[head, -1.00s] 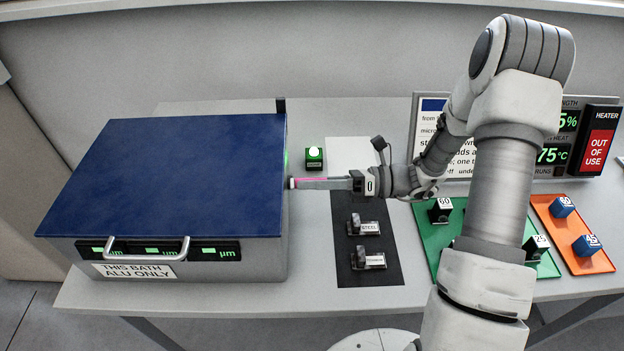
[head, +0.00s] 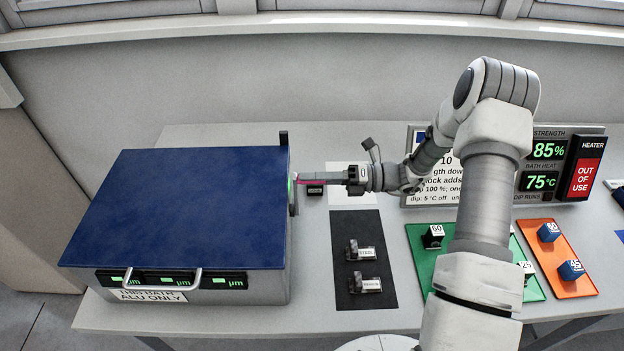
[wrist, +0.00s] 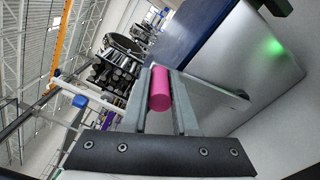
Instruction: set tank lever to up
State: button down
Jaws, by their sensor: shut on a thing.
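The tank (head: 180,205) is a grey box with a dark blue lid, at the left in the head view. Its lever is on the right side wall; a short upright piece (head: 292,203) shows there. My gripper (head: 303,180) reaches in from the right beside that wall, shut on the lever's pink handle. In the wrist view the pink cylindrical handle (wrist: 160,90) lies between my two fingers. The tank's grey side with a green light (wrist: 274,46) is at the upper right there.
A black mat (head: 362,285) with two labelled metal pieces lies right of the tank. Green (head: 417,240) and orange (head: 545,265) trays hold labelled blocks farther right. A display panel (head: 548,165) and a red "OUT OF USE" heater sign (head: 586,177) stand behind.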

jog(key=shift+w+r, duration=0.1)
dwell(0.3)
jog(key=c, duration=0.7)
grip_release()
jog(key=shift+d, duration=0.1)
jog(key=d+b, duration=0.1)
jog(key=d, duration=0.4)
jog(key=d+b, duration=0.1)
jog(key=d, duration=0.5)
jog(key=d+b, duration=0.1)
jog(key=d, duration=0.5)
jog(key=shift+s+d, duration=0.15)
jog(key=shift+s, duration=0.15)
